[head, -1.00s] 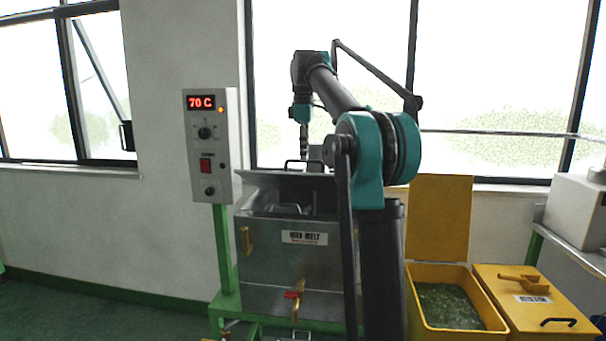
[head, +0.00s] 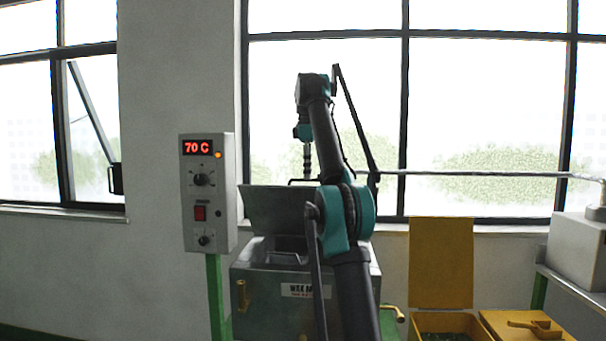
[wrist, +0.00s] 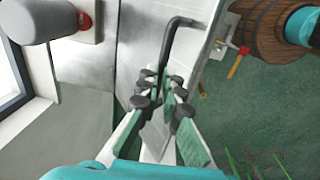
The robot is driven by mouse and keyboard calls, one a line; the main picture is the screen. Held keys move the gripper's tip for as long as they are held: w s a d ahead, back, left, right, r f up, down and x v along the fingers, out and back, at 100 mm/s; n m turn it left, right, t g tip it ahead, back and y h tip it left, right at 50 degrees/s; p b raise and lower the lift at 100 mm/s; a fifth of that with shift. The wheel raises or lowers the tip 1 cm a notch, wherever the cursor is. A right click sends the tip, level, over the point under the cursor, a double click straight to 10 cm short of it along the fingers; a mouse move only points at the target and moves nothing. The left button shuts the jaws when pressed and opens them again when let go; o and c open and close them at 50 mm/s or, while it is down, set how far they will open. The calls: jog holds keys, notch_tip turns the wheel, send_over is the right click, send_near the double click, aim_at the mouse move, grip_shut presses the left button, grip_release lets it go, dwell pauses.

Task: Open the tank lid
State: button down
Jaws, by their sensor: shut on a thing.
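The metal wax-melt tank (head: 245,310) stands in the middle of the head view behind my arm. Its grey lid (head: 270,208) is raised and steeply tilted, with the opening showing below it. The black lid handle (head: 295,181) is at the lid's top edge, partly hidden by my arm. My gripper (head: 307,168) is at this handle. In the wrist view the dark bent handle (wrist: 172,45) runs between the fingers of my gripper (wrist: 163,90), which are shut on it.
A control box (head: 208,190) reading 70 C stands on a green post left of the tank. An open yellow bin (head: 441,262) and a closed one with a scoop (head: 530,328) are at the right. The wrist view shows a wooden barrel (wrist: 270,35).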

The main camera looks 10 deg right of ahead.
jog(key=shift+w+d+f, duration=0.15)
jog(key=shift+w+d, duration=0.05)
jog(key=shift+w, duration=0.2)
jog(key=shift+w+d+f, duration=0.15)
jog(key=shift+w+d, duration=0.05)
jog(key=shift+w, duration=0.2)
jog(key=c, duration=1.3)
grip_release()
jog(key=shift+w+d+f, duration=0.1)
jog(key=shift+w+f, duration=0.15)
jog(key=shift+w, duration=0.1)
jog(key=shift+c, duration=0.2)
jog(key=shift+s, duration=0.1)
jog(key=shift+c, duration=0.7)
